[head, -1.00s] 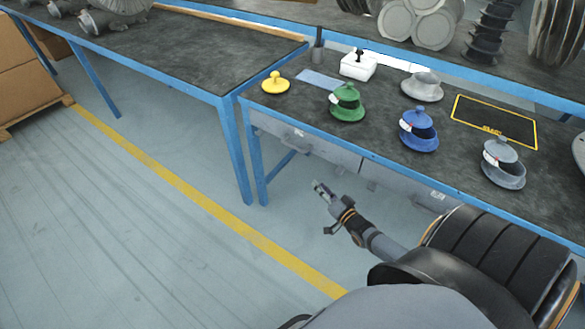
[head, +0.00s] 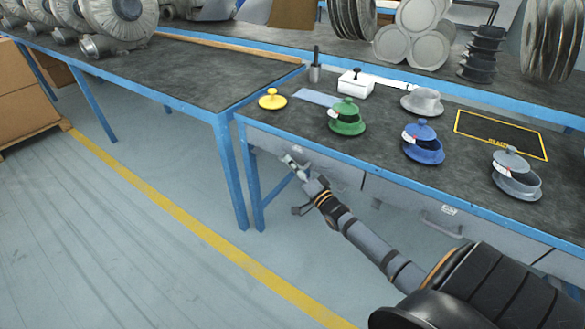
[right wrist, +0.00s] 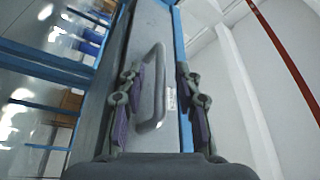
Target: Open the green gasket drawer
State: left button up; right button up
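A grey drawer front (head: 342,168) sits under the bench edge, below the yellow lid and the green flanged piece (head: 346,120). It appears shut; I cannot read its label. My right gripper (head: 293,165) is in front of its left part and hides its handle in the head view. In the right wrist view, the grey bar handle (right wrist: 155,90) and a small white label (right wrist: 171,98) show on the drawer front. The open right gripper (right wrist: 160,105) has one finger on each side of the handle, with gaps. My left gripper is not in view.
A second grey drawer with a handle (head: 441,224) is to the right under the same bench. The blue bench leg (head: 253,180) stands just left of my gripper. Blue (head: 423,145) and grey flanged pieces stand on the bench top. The floor in front is clear.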

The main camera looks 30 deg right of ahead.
jog(key=shift+w+r, duration=0.1)
jog(key=shift+w, duration=0.2)
grip_shut()
